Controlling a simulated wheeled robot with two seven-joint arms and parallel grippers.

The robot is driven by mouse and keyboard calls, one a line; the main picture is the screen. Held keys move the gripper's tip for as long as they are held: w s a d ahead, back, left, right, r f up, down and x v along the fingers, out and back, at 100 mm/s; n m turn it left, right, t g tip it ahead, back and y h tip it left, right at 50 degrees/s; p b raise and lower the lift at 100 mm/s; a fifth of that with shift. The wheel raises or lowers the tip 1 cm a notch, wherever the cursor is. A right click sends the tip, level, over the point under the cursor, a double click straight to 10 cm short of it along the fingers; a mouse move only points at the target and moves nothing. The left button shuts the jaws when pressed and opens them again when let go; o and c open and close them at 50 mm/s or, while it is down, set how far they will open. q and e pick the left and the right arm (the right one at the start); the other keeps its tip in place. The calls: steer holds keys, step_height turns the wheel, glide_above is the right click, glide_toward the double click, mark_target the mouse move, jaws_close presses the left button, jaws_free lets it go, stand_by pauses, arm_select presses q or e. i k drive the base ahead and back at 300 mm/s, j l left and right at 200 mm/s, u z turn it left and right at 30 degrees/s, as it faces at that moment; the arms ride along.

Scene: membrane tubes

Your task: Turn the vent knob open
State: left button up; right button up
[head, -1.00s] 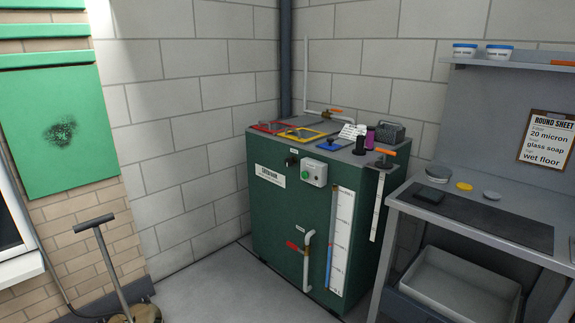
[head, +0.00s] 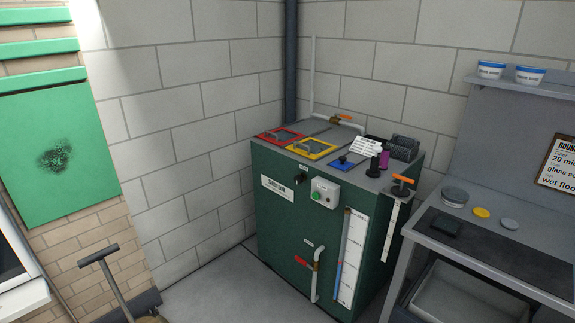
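The dark green cabinet (head: 276,235) stands against the block wall in the middle of the head view. A black knob-like post (head: 373,167) stands on the top by a white printed card (head: 366,146). An orange-handled valve (head: 402,183) is at the right front corner. Another orange handle (head: 345,117) is on the rear pipe. I cannot read which one is labelled vent. Neither of my grippers is in view.
A red-handled valve (head: 303,262) on a white pipe projects from the cabinet front. A grey bench (head: 490,262) stands close on the right, with a shelf above. A long-handled tool (head: 108,272) stands at the lower left. The floor before the cabinet is clear.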

mark_target(298, 180)
steer(key=i+j, duration=0.25)
steer(key=i, duration=0.25)
steer(key=i+j, duration=0.25)
steer(key=i, duration=0.25)
steer(key=i+j+u, duration=0.1)
steer(key=i+j, duration=0.15)
steer(key=i, duration=0.25)
steer(key=i+j, duration=0.2)
steer(key=i, duration=0.3)
